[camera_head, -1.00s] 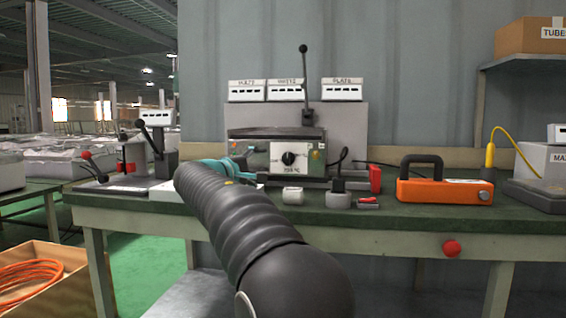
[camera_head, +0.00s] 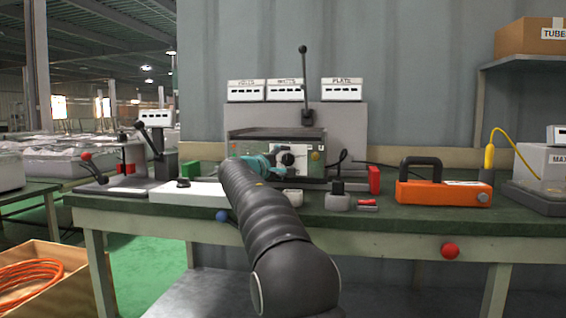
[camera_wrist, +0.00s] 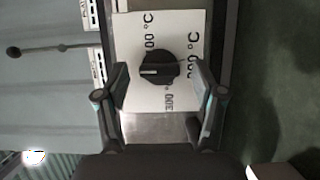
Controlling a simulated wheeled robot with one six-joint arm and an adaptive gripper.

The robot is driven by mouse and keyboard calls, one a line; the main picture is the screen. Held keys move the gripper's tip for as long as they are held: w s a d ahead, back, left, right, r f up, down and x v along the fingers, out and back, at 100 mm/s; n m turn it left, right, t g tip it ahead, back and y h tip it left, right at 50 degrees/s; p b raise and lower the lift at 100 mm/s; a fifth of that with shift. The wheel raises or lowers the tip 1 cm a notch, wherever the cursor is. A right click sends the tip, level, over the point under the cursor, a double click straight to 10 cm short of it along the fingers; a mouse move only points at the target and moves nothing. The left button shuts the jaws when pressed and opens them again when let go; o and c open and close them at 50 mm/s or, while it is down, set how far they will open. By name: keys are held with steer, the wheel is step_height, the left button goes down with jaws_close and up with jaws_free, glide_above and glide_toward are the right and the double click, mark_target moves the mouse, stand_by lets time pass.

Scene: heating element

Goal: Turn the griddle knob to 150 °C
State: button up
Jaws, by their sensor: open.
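The griddle (camera_head: 250,133) stands on the bench, with a pale dial plate on its front. Its black round knob (camera_head: 288,159) is partly covered by my gripper in the head view. In the wrist view the knob (camera_wrist: 160,66) sits in the middle of the plate, its white pointer mark toward picture left. Dial markings around it end in "00 °C", and "300" shows below; some are cut off or covered. My gripper (camera_wrist: 160,72) is open, one finger on each side of the knob in the picture. I cannot tell whether either finger touches it.
A tall black lever (camera_head: 304,85) and white display boxes (camera_head: 342,89) stand behind the griddle. A grey switch box (camera_head: 337,200) and an orange case (camera_head: 445,190) are to the right. A white base (camera_head: 190,190) lies left of my arm.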

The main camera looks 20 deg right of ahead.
steer(key=c, duration=1.1)
steer(key=shift+c, duration=0.2)
steer(key=m, duration=0.1)
steer(key=m+y, duration=0.1)
steer(key=m, duration=0.1)
steer(key=m+y+p, duration=0.1)
steer(key=m, duration=0.1)
steer(key=shift+r+g, duration=0.25)
steer(key=shift+g, duration=0.05)
steer(key=m+y, duration=0.1)
steer(key=m, duration=0.1)
steer(key=m+y, duration=0.1)
steer(key=m, duration=0.1)
steer(key=shift+s+d+y, duration=0.15)
steer(key=shift+y, duration=0.15)
steer(key=m+t+y, duration=0.1)
steer(key=m, duration=0.1)
steer(key=m+t+y, duration=0.1)
steer(key=m+y, duration=0.1)
steer(key=shift+s+d+b, duration=0.1)
steer(key=shift+d+b, duration=0.1)
steer(key=shift+b, duration=0.2)
steer(key=m+y, duration=0.1)
steer(key=m, duration=0.1)
steer(key=m+t+y+b, duration=0.1)
steer(key=m, duration=0.1)
steer(key=shift+s+d+t+b, duration=0.1)
steer(key=shift+t+b, duration=0.2)
